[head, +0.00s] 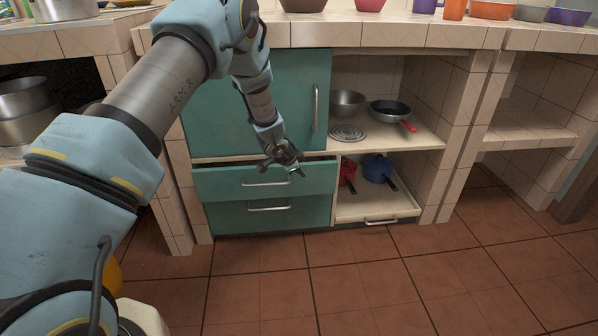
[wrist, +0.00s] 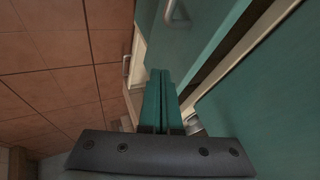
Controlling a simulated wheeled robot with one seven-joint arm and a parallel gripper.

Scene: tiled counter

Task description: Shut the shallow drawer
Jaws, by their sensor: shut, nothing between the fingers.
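The upper teal drawer (head: 235,182) has a low, wide front with a bar handle (head: 266,183) and stands partly out from the cabinet. My gripper (head: 294,171) is in front of the cabinet, near the drawer's top edge and right of its handle. In the wrist view my shut, empty fingers (wrist: 160,75) are beside the drawer front (wrist: 208,30). A dark gap shows between that front and the teal cabinet door (wrist: 265,120). Whether the fingers touch the drawer I cannot tell.
The lower teal drawer (head: 230,217) looks closed. To the right, a pale pull-out tray (head: 350,212) holds a red pot (head: 348,170) and a blue pot (head: 376,167). A pan (head: 389,111) stands on the shelf above. The tiled floor (head: 330,280) in front is clear.

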